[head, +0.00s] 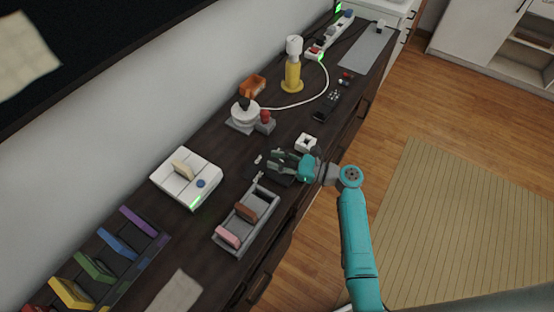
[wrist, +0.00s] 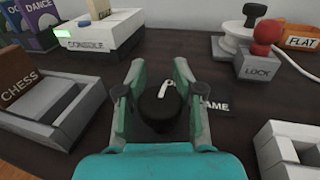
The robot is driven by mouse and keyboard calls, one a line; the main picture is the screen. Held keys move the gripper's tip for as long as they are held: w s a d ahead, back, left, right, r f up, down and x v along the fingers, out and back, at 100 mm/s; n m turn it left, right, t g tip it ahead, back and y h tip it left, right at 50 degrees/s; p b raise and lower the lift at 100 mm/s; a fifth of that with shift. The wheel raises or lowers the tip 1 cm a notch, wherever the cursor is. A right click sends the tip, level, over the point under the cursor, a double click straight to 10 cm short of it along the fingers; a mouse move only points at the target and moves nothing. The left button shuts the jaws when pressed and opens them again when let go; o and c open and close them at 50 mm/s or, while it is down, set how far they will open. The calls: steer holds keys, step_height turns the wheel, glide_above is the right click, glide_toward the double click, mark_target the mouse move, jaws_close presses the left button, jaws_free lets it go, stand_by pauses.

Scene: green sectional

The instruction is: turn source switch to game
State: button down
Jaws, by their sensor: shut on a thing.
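The source switch is a dark round knob (wrist: 160,112) with a white pointer mark on top, set on a dark base on the shelf. The pointer leans up and slightly right in the wrist view. A label whose visible letters read "AME" (wrist: 216,104) lies to the right of the knob, partly hidden by the right finger. My gripper (wrist: 158,100) is shut on the knob, one finger on each side. In the head view my gripper (head: 284,161) covers most of the switch.
A white console (head: 187,178) with a green light stands left. A grey tray (head: 217,236) holding blocks, one marked CHESS (wrist: 28,75), is nearby. A white square holder (head: 306,142), a red-knobbed LOCK block (wrist: 259,62) and an orange FLAT box (wrist: 301,42) stand around.

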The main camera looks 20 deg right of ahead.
steer(key=c, duration=1.9)
jaws_free()
steer(key=m+t+h, duration=0.3)
steer(key=shift+w+d, duration=0.1)
steer(key=shift+d, duration=0.05)
steer(key=shift+w+d+m+t+h, duration=0.15)
steer(key=shift+m+t+h, duration=0.3)
steer(key=shift+m+h, duration=0.45)
steer(key=shift+d+m+t+h, duration=0.15)
steer(key=shift+m+t+h, duration=0.35)
steer(key=shift+h, duration=0.75)
steer(key=shift+w+d+m+t+h, duration=0.15)
steer(key=shift+m+t+h, duration=0.3)
steer(key=shift+m+h, duration=0.45)
steer(key=shift+s+h, duration=0.1)
steer(key=shift+h, duration=0.25)
steer(key=o, duration=0.9)
